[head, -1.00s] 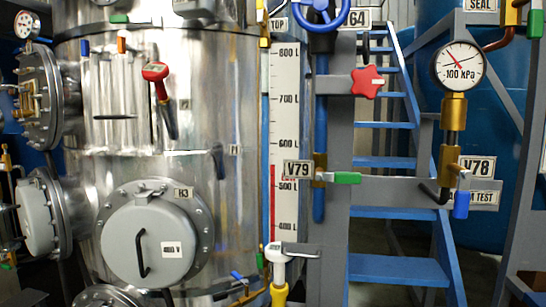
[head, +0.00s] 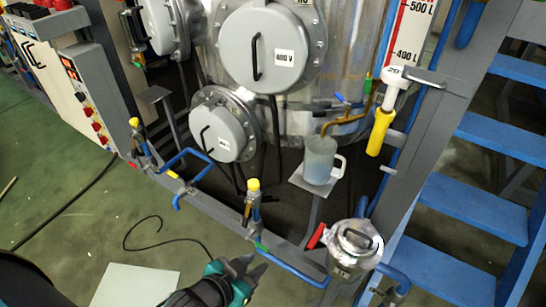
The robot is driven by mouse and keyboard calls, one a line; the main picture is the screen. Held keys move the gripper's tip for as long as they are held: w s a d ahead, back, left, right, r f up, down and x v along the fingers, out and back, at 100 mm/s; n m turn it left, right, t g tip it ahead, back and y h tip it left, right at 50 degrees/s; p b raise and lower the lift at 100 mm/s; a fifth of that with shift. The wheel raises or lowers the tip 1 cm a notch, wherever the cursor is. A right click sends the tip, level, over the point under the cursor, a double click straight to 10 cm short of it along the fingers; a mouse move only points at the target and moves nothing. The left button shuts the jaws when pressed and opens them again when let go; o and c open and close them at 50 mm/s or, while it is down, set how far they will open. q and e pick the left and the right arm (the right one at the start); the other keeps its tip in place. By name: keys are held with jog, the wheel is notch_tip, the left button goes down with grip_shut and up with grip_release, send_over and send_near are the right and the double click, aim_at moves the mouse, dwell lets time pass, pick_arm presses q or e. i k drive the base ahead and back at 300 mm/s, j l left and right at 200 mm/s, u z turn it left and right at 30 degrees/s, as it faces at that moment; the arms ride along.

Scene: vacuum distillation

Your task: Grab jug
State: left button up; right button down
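The jug (head: 319,162) is a translucent, bluish-white vessel with a handle on its right side. It stands upright on a small grey plate (head: 318,186) on a post, below a brass-coloured tap pipe (head: 343,122) coming from the steel tank. My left gripper (head: 250,270), dark with teal parts, is at the bottom of the head view, below and left of the jug and well apart from it. The gap between its fingers is not clear. My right gripper is not in view.
A grey floor rail with blue pipes and yellow-topped valves (head: 253,186) runs between my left gripper and the jug. A silver lidded pot (head: 354,250) stands at lower right. Blue stairs (head: 475,208) rise at the right. Open green floor (head: 60,220) lies at left.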

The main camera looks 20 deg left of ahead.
aim_at(324, 163)
jog(key=u, duration=0.4)
jog(key=j+z, duration=0.1)
jog(key=j, duration=0.95)
jog(key=i+j, duration=0.1)
jog(key=j, duration=0.35)
jog(key=i+j+z, duration=0.15)
jog(key=j, duration=0.3)
jog(key=i+j+z, duration=0.1)
jog(key=i+j, duration=0.2)
jog(key=i+j+z, duration=0.1)
jog(key=i+j, duration=0.2)
jog(key=j, duration=0.2)
jog(key=i, duration=0.25)
